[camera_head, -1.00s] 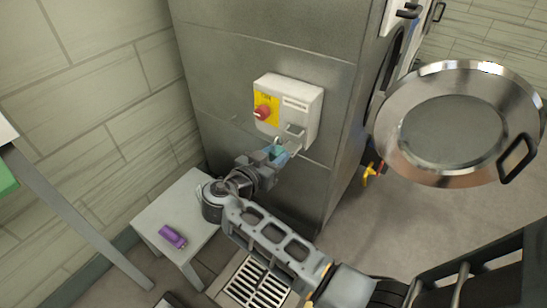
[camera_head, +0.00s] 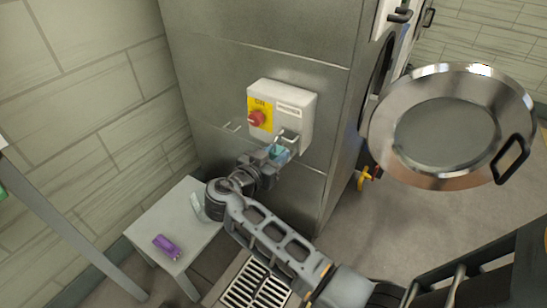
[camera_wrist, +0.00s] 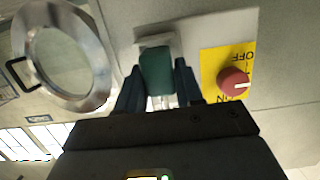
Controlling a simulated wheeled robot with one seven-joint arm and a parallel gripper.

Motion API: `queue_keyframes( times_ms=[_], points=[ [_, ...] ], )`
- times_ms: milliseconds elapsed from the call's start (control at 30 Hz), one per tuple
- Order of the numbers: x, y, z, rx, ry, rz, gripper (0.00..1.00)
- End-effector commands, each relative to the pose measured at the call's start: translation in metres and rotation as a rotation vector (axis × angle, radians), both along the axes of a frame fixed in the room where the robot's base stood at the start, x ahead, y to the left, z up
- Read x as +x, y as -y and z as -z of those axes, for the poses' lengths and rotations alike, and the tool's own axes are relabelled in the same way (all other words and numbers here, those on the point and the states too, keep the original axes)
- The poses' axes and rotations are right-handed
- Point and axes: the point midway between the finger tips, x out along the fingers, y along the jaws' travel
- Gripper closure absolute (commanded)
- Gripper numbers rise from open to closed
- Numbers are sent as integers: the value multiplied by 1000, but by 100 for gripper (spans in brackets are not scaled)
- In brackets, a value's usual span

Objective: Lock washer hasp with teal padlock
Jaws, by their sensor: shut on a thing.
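The teal padlock (camera_head: 279,152) is in my gripper (camera_head: 273,155), just below the switch box on the washer (camera_head: 225,60). In the wrist view the teal padlock body (camera_wrist: 157,72) sits between the two dark fingers of my gripper (camera_wrist: 160,88), which are shut on it. The grey hasp (camera_head: 291,136) is at the lower right of the white switch box (camera_head: 281,113), close to the padlock. Whether the shackle passes through the hasp cannot be made out. The red knob (camera_head: 256,118) on its yellow plate also shows in the wrist view (camera_wrist: 234,82).
A small grey table (camera_head: 150,222) at lower left bears a purple object (camera_head: 166,246) and a pale one (camera_head: 199,206). The round washer door (camera_head: 445,125) hangs open at right. A yellow-handled valve (camera_head: 364,179) is low beside the washer. A floor grate (camera_head: 256,284) lies below.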

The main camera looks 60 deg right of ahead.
Motion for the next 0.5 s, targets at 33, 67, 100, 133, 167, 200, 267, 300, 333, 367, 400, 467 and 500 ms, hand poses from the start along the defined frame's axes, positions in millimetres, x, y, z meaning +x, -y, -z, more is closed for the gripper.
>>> queue_keyframes(
  times_ms=[33,67,100,133,167,200,267,300,333,367,400,467,500],
  points=[
    [0,2,0,0,1,0,100],
    [0,2,0,0,1,0,100],
    [0,3,0,0,1,0,100],
    [0,4,0,-1,1,0,100],
    [0,5,0,-1,1,-1,100],
    [1,6,0,-1,1,-1,100],
    [1,8,0,-1,1,-1,100],
    [1,9,0,-1,1,-1,100],
    [0,10,0,-1,1,0,100],
    [0,11,0,-1,1,0,100],
    [0,12,0,-1,1,0,100],
    [0,13,0,-1,1,1,100],
    [0,15,0,-1,1,1,100]
  ],
)
